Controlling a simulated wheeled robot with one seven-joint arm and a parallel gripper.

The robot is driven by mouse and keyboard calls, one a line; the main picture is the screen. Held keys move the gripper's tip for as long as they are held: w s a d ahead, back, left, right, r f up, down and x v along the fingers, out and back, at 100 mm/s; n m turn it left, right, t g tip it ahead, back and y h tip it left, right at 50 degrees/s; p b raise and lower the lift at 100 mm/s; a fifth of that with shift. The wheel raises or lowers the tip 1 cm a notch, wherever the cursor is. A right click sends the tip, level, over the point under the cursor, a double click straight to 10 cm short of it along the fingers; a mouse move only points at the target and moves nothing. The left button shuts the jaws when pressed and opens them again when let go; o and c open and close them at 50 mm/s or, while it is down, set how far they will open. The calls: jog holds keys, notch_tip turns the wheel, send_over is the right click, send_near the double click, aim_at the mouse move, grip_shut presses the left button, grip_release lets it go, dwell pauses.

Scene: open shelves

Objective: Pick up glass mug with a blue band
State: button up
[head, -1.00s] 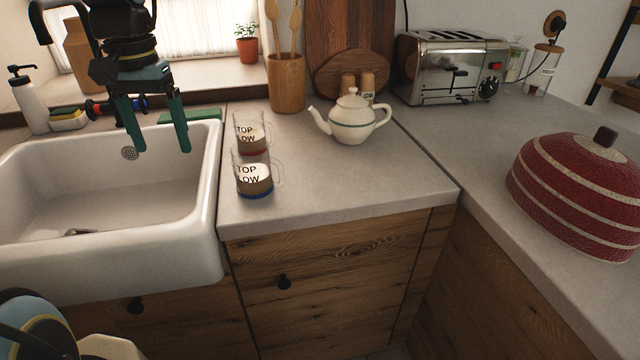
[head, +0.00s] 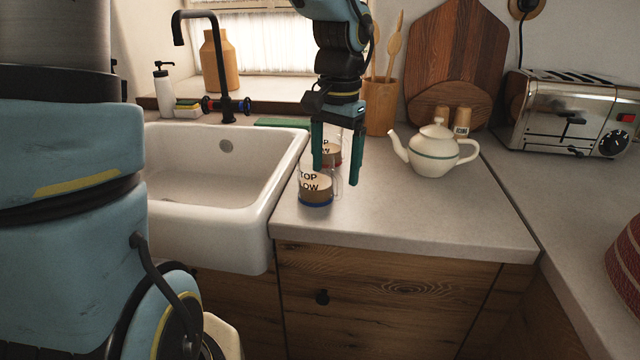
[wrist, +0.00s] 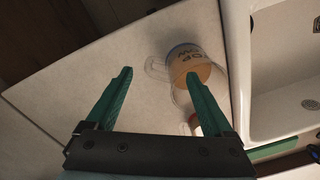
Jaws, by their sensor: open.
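The glass mug with a blue band (head: 314,190) stands upright on the counter near the sink's right edge, with brown contents and dark lettering. It also shows in the wrist view (wrist: 186,58), ahead of the fingertips, its handle to the left. A second glass mug (head: 330,150) with a red band stands just behind it, partly hidden by my gripper. My gripper (head: 337,176) is open and empty, its green fingers pointing down over the mugs. In the wrist view my gripper (wrist: 158,75) has one finger overlapping the near side of the blue-banded mug. Contact cannot be told.
The white sink (head: 265,205) lies to the left. A cream teapot (head: 434,150) stands to the right of the mugs, a wooden utensil holder (head: 380,108) behind. A toaster (head: 565,115) stands at the far right. The counter in front of the teapot is clear.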

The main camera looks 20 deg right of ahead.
aim_at(332, 196)
jog(key=f, duration=0.4)
jog(key=shift+s+a+f, duration=0.15)
jog(key=shift+a+f, duration=0.05)
jog(key=shift+f, duration=0.2)
grip_shut()
dwell(0.4)
